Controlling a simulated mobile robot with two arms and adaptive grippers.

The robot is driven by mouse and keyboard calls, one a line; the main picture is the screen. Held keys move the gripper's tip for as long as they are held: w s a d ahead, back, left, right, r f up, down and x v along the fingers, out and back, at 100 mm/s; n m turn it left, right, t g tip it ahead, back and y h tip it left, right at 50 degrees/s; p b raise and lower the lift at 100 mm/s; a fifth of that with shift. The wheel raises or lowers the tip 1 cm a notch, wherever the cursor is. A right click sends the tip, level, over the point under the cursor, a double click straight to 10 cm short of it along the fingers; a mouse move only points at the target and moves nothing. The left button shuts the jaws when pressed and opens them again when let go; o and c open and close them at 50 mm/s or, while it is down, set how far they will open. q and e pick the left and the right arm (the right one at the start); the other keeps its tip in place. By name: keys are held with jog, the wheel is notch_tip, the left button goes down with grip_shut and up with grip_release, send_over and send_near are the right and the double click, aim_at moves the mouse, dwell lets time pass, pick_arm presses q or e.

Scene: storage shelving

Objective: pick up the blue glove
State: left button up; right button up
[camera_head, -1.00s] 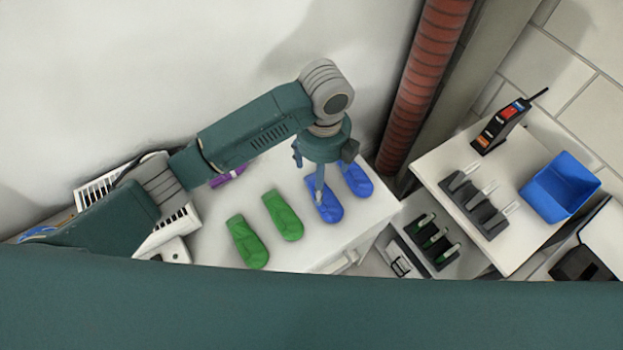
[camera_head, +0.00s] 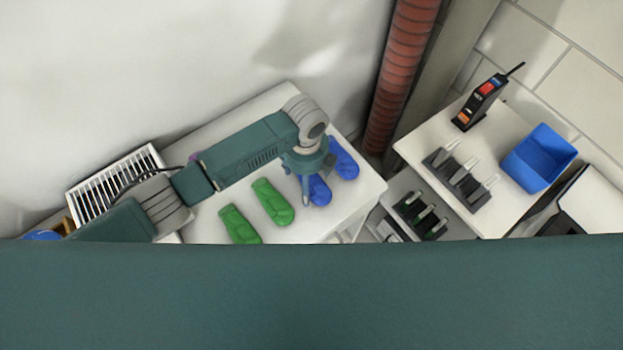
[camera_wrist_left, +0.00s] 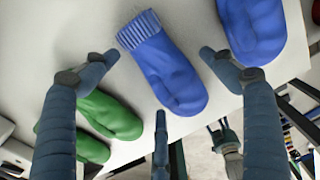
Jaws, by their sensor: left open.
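Two blue gloves lie side by side on the white cabinet top. The nearer blue glove (camera_head: 320,191) is partly hidden under my left gripper (camera_head: 306,193); the other blue glove (camera_head: 345,160) lies behind it and to the right. In the left wrist view, the nearer blue glove (camera_wrist_left: 165,68) lies between the spread fingers of my left gripper (camera_wrist_left: 158,72), its ribbed cuff at the top. The second blue glove (camera_wrist_left: 254,27) is at upper right there. The left gripper is open and empty; whether a finger touches the glove I cannot tell.
Two green gloves (camera_head: 272,203) (camera_head: 239,224) lie left of the blue ones on the cabinet top (camera_head: 352,200). A slatted white crate (camera_head: 107,188) stands at left. A red column (camera_head: 400,75) rises behind. At right, a white table (camera_head: 425,140) holds a blue bin (camera_head: 541,158).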

pick_arm(q)
jog(key=c, duration=1.3)
jog(key=shift+r, duration=0.1)
